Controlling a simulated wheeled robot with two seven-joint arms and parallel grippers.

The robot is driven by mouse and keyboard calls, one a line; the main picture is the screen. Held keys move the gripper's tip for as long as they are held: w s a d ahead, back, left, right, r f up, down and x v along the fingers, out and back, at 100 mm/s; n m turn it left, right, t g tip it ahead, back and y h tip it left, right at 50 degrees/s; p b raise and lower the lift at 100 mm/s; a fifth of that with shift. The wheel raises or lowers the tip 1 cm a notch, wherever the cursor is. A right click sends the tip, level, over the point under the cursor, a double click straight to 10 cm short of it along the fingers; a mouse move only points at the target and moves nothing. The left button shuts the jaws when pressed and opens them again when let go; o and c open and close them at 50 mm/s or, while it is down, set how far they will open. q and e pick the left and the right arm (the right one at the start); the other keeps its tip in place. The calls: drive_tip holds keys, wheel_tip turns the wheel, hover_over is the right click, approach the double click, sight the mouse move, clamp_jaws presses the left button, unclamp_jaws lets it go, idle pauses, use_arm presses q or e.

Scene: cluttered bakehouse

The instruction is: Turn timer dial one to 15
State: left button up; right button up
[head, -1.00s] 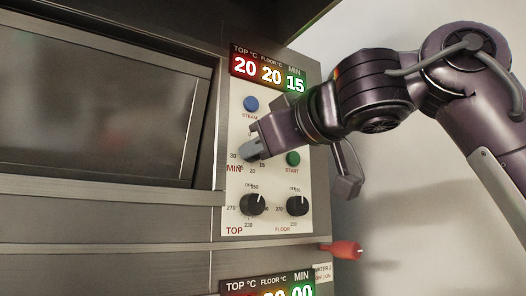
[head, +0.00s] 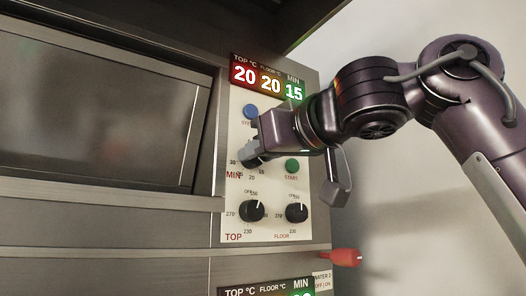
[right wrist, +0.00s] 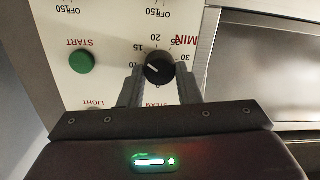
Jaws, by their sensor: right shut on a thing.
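The MIN timer dial is a round black knob (right wrist: 159,67) with a white pointer line, seen in the right wrist view. My right gripper (right wrist: 160,76) is shut on it, one finger on each side. The pointer aims between the 10 and 15 marks, as far as I can tell. In the head view, my right gripper (head: 252,153) covers most of this dial. The upper display (head: 268,80) reads 20, 20 and, under MIN, 15. My left gripper is not in view.
Below are the black TOP knob (head: 252,211) and FLOOR knob (head: 297,213). The green START button (head: 292,166) and blue STEAM button (head: 250,111) are close to my gripper. A red handle (head: 346,257) sticks out lower right. The oven door (head: 100,110) is at left.

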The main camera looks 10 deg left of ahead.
drive_tip(key=o, duration=1)
drive_tip(key=b+v, duration=0.4)
drive_tip(key=v, duration=0.3)
drive_tip(key=shift+s+d, duration=0.3)
drive_tip(key=shift+a, duration=0.1)
